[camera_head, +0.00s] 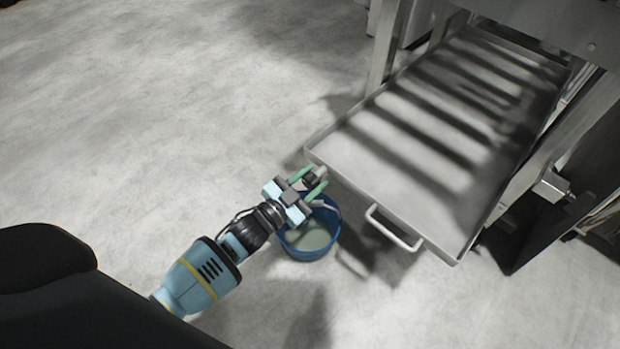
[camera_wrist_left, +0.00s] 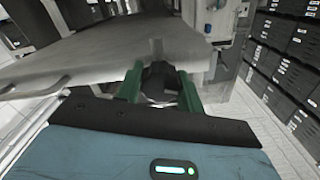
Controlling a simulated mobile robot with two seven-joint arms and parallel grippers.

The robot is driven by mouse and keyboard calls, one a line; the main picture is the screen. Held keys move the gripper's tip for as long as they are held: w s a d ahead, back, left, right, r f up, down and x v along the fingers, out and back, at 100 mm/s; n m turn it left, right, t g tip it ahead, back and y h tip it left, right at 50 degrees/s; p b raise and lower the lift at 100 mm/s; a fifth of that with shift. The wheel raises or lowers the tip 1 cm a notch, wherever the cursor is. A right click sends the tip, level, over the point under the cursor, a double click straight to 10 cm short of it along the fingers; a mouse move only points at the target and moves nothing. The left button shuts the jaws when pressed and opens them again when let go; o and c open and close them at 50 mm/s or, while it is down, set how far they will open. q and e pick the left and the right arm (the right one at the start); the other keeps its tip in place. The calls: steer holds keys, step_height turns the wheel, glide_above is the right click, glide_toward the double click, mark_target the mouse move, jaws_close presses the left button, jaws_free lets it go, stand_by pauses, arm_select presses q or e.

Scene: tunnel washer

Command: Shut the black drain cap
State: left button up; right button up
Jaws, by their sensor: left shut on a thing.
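The black drain cap (camera_wrist_left: 158,80) sits between the green fingers of my left gripper (camera_wrist_left: 160,88) in the left wrist view, below the tray's edge. The gripper is shut on the cap. The fingers and the tray's edge hide part of the cap, so I cannot tell how far it is turned. My right gripper is not in view.
The metal tray (camera_head: 400,150) with a front handle (camera_head: 393,228) extends from the machine frame. A blue bucket (camera_head: 325,245) holding pale liquid stands on the floor under the gripper. Dark drawers (camera_wrist_left: 295,45) stand at the right in the wrist view. The floor at left is clear.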

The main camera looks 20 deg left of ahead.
arm_select(q)
steer(key=shift+m, duration=1)
steer(key=m, duration=0.3)
steer(key=shift+f+m, duration=0.1)
steer(key=shift+m, duration=0.3)
steer(key=m, duration=0.4)
steer(key=m+b, duration=0.1)
steer(key=m, duration=0.2)
steer(key=shift+m, duration=0.5)
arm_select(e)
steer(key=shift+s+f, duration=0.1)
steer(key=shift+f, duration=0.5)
arm_select(q)
steer(key=o, duration=1)
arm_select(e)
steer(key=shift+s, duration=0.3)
